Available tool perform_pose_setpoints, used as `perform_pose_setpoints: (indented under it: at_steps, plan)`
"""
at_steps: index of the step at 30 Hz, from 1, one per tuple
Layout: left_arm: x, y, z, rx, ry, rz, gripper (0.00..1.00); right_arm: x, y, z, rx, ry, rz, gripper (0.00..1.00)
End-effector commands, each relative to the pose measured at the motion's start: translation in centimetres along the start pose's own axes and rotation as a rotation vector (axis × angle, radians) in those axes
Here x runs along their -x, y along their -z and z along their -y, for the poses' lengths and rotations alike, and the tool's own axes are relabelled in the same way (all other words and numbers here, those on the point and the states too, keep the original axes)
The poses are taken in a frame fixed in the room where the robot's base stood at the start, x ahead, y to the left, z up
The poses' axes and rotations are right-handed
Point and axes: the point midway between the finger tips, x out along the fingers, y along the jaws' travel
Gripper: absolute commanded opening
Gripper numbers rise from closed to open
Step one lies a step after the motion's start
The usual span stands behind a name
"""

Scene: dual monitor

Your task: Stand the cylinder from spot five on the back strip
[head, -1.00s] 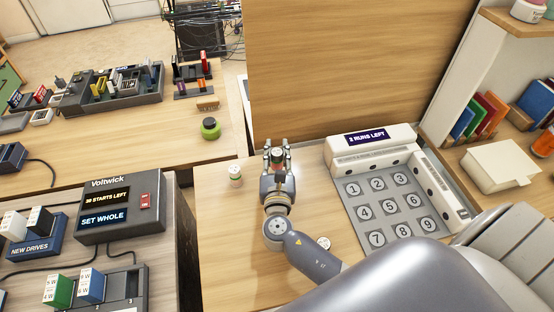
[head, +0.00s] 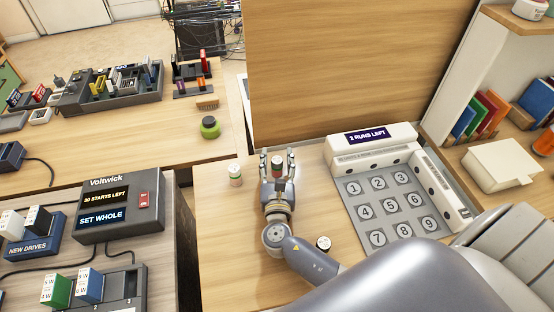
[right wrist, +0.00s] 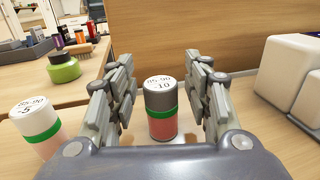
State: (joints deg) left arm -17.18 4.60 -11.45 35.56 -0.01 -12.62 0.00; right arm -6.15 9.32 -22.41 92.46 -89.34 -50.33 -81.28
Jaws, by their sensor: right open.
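My right gripper (head: 277,155) is open around a cylinder (head: 277,161) with a dark grey top. In the right wrist view this cylinder (right wrist: 162,108) is upright, with a green band and red lower part; gaps show between it and both fingers. A white-topped cylinder with a green band (head: 235,174) stands left of the gripper. Spot five (head: 388,206) on the numbered pad (head: 365,225) is bare. The back strip (head: 372,158) lies below the display; I see no cylinder on it. My left gripper is out of view.
A tall wooden panel (head: 350,70) rises behind the desk. The white display housing (head: 395,135) and a side block (head: 440,190) border the pad. A green-bodied round container (head: 210,130) stands on the left table. A Voltwick box (head: 120,205) stands at the left.

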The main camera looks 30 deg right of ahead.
Motion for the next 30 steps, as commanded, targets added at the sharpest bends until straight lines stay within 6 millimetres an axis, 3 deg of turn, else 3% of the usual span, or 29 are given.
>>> perform_pose_setpoints:
  at_steps: [5,19,24,30]
  plan:
    - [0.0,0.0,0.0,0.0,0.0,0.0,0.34,1.0,-0.1,0.0,0.0,-0.001,-0.001,0.46]
    - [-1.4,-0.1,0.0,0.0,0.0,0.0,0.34,10.3,0.0,0.0,-0.001,-0.001,-0.003,0.46]
    - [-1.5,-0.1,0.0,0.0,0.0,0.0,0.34,11.8,-0.2,0.0,-0.001,0.0,-0.001,0.46]
    - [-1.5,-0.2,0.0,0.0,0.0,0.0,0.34,12.1,-0.3,0.0,-0.001,0.0,0.0,0.46]
